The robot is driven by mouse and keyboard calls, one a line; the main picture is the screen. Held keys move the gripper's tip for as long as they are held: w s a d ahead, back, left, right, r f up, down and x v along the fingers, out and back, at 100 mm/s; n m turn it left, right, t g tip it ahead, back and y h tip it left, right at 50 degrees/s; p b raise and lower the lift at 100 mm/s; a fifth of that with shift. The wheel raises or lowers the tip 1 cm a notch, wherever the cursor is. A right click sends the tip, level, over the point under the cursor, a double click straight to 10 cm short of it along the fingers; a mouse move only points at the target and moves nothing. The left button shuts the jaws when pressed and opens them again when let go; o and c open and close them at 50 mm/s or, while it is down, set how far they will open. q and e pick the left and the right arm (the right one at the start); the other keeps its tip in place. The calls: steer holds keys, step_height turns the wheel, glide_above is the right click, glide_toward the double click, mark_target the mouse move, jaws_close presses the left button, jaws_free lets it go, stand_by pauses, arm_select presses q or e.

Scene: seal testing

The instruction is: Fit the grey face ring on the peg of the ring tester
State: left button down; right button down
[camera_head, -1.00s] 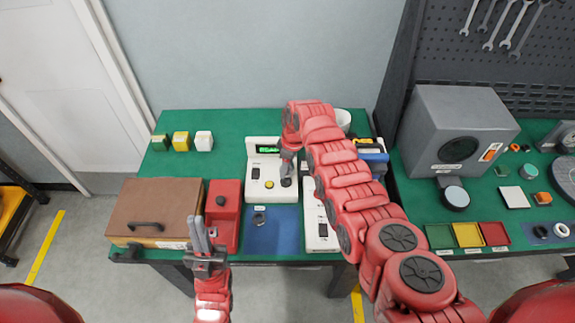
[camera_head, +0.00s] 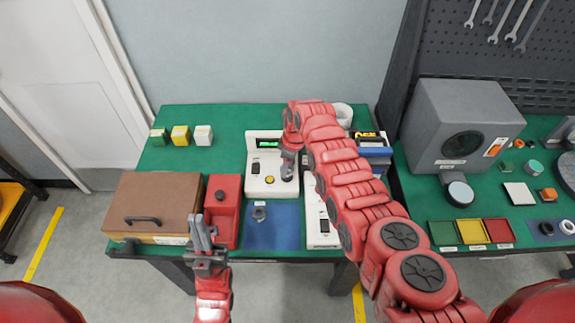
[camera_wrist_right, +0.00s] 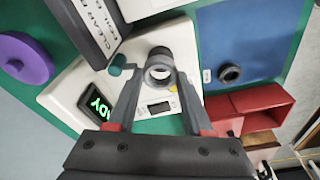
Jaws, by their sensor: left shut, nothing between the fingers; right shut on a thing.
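The white ring tester (camera_head: 257,187) stands on the green table, with a lit green display and a yellow button. My right gripper (camera_head: 288,177) is over the tester's right part, its fingers pointing down. In the right wrist view the right gripper (camera_wrist_right: 158,82) is shut on the grey face ring (camera_wrist_right: 160,55), which is seen from above with its hole open to the camera. I cannot tell whether the peg is inside the hole. My left gripper (camera_head: 201,222) is shut and empty, in front of the red box, away from the tester.
A blue mat (camera_head: 273,232) in front of the tester holds a dark ring (camera_head: 259,213). A red box (camera_head: 222,228) and a brown lidded box (camera_head: 152,207) stand to the left. A white device (camera_head: 316,236) is right of the mat. A purple disc (camera_wrist_right: 25,58) shows in the wrist view.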

steer(key=shift+f+b, duration=0.95)
steer(key=shift+f, duration=0.1)
steer(key=shift+c, duration=1.1)
jaws_free()
steer(key=shift+r, duration=0.1)
steer(key=shift+r+p, duration=1.8)
steer(key=shift+r, duration=1.7)
steer(key=shift+s+f, duration=0.1)
